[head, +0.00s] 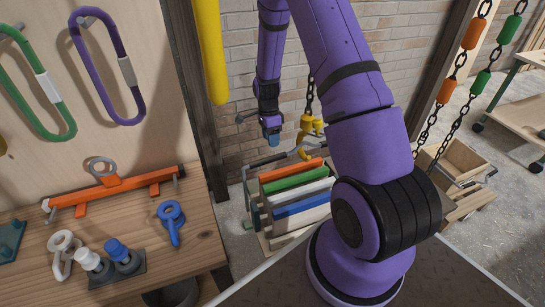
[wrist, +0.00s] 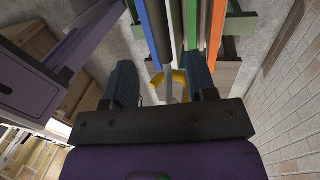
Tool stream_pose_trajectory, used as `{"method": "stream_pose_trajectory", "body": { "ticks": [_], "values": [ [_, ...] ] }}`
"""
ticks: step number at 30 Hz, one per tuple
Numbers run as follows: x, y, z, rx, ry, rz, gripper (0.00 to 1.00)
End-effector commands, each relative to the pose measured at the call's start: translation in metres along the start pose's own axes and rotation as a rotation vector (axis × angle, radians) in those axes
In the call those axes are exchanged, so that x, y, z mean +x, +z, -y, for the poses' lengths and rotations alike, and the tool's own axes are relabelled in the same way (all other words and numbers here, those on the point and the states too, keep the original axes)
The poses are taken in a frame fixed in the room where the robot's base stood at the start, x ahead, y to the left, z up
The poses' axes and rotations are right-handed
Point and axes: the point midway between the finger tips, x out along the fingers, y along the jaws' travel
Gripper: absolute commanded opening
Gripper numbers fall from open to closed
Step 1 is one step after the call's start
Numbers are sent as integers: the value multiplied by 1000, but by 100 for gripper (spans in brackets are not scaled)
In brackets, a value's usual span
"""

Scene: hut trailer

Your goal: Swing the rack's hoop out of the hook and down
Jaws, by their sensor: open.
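The rack (head: 262,219) stands on the floor beyond the workbench and holds upright orange, green, white and blue boards. Its grey hoop (head: 268,160) rises at the far side, near the yellow hook (head: 308,127) that hangs on a dark chain. My gripper (head: 271,138) is left of the hook, pointing down. In the wrist view my gripper (wrist: 161,62) is open, its two dark fingers apart. The yellow hook (wrist: 181,85) and a thin grey bar, apparently the hoop, show between the fingers. Whether the fingers touch either is unclear. My arm hides part of the rack's right side.
A wooden workbench (head: 125,240) is at left, with an orange bar (head: 118,190) and blue and white fittings. A yellow tube (head: 210,50) hangs near a post. Chains with coloured links (head: 471,35) hang at right, by a wooden crate (head: 460,160). A brick wall stands behind.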

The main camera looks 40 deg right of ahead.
Motion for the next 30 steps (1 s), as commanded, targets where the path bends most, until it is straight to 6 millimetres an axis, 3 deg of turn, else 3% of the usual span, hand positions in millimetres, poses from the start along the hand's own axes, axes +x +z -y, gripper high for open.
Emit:
{"method": "stream_pose_trajectory", "body": {
  "ticks": [6,12,18,26,27,30],
  "values": [
    [41,0,-1,-1,4,0,52],
    [68,0,0,0,2,0,52],
    [80,0,0,-1,0,0,52],
    [81,0,0,-2,0,0,52],
    [81,0,0,-2,0,0,49],
    [81,0,0,-2,0,0,26]
  ]
}}
